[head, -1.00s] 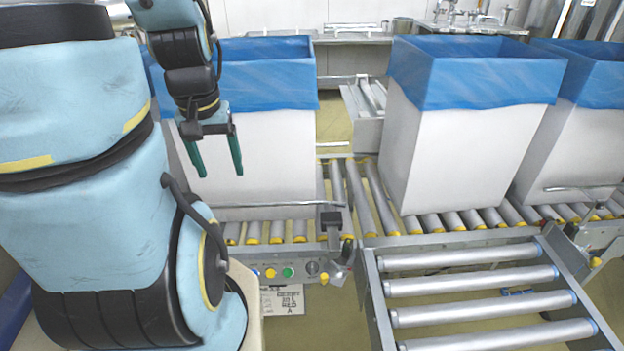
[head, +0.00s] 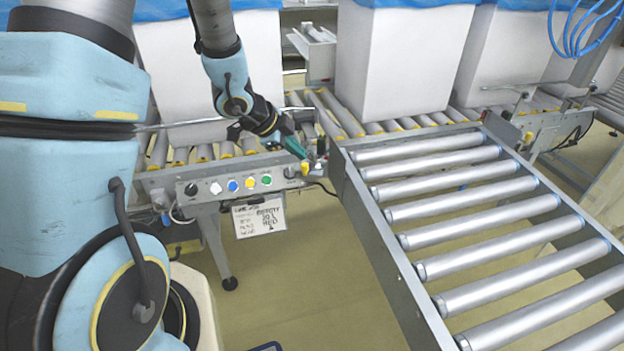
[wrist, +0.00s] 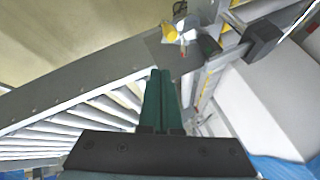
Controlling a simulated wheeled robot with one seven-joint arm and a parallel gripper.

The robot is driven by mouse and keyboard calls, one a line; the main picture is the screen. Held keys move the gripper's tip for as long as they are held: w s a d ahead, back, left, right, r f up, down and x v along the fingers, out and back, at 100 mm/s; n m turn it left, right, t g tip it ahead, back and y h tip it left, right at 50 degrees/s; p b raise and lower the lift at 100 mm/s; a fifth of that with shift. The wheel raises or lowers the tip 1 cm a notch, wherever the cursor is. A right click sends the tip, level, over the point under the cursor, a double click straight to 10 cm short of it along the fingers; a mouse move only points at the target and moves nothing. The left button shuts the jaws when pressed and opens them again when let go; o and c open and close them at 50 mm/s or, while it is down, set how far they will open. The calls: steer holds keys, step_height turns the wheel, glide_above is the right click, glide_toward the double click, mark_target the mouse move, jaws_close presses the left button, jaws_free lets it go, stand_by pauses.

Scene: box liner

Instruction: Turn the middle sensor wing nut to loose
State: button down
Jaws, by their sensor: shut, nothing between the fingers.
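My gripper (head: 298,149) is shut and empty, with its green fingers together, at the right end of the control panel. In the wrist view the closed fingertips (wrist: 160,74) point toward a small yellow part (wrist: 168,32) and a pale metal piece beside it. They appear apart from both. In the head view the same yellow part (head: 304,168) is just below the fingertips. It sits by a small bracket at the conveyor junction. The wing nut's shape and setting are too small to tell, and the gripper partly covers this area.
The control panel (head: 230,184) has several coloured buttons, with a handwritten sign (head: 259,217) below. A roller conveyor (head: 470,215) with a grey side rail runs toward the front right. White boxes with blue liners (head: 400,70) stand on the rear rollers.

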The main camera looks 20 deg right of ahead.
mark_target(317, 161)
steer(key=x, duration=0.3)
steer(key=w+x, duration=0.1)
steer(key=x, duration=0.3)
steer(key=w+r+p+x, duration=0.1)
steer(key=x, duration=0.2)
steer(key=shift+w+d+f, duration=0.2)
steer(key=shift+d+f, duration=0.1)
steer(key=shift+d, duration=0.2)
steer(key=shift+w+d+f, duration=0.1)
steer(key=shift+w+d, duration=0.35)
steer(key=shift+w, duration=0.1)
